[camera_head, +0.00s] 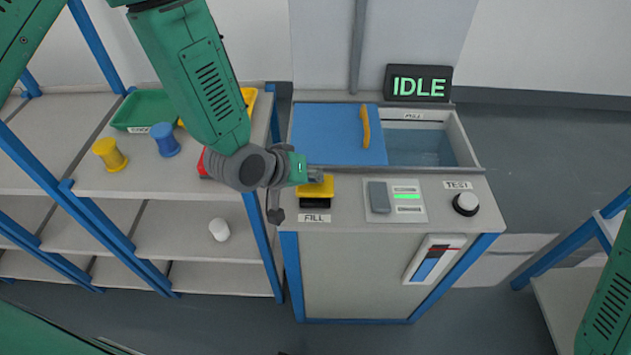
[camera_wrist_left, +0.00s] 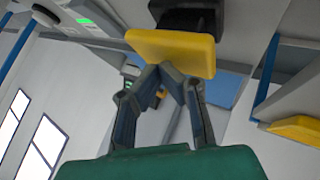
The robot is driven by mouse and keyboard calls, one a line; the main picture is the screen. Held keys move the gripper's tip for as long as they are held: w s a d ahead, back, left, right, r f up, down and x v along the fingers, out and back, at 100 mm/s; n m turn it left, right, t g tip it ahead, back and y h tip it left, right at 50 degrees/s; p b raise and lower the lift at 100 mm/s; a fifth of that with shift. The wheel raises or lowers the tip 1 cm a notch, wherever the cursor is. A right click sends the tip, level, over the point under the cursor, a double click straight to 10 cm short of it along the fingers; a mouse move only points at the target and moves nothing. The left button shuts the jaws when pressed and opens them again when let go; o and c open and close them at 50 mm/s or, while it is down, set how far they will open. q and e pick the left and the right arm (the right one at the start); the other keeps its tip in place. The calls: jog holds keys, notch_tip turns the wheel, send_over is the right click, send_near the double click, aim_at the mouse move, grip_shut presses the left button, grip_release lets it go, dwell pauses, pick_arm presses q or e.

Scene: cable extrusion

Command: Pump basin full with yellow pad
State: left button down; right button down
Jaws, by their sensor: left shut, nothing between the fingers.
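The yellow pad (camera_head: 318,189) sits on a black base above the FILL label at the front left of the machine top. It also shows in the left wrist view (camera_wrist_left: 190,52). My left gripper (camera_head: 314,175) is shut and empty, its fingertips (camera_wrist_left: 168,72) meeting at the pad; I cannot tell whether they press it. The basin (camera_head: 460,142) holds water in its visible right part. A blue lid (camera_head: 330,135) with a yellow handle (camera_head: 366,127) covers its left part. The level gauge (camera_head: 433,260) on the front shows blue below a red mark. My right gripper is out of view.
The display (camera_head: 418,83) reads IDLE. A grey switch with a green light (camera_head: 407,196) and a TEST button (camera_head: 466,204) are right of the pad. A shelf (camera_head: 110,185) at left holds yellow and blue spools and a green tray (camera_head: 145,108).

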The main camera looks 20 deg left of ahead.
pick_arm(q)
jog(key=shift+f+b, duration=0.65)
jog(key=shift+f, duration=0.45)
dwell(0.7)
jog(key=shift+r, duration=0.1)
jog(key=shift+r+p, duration=1.6)
jog(key=shift+r, duration=0.1)
jog(key=shift+r, duration=0.15)
notch_tip(320, 180, up, 5)
jog(key=p, duration=0.4)
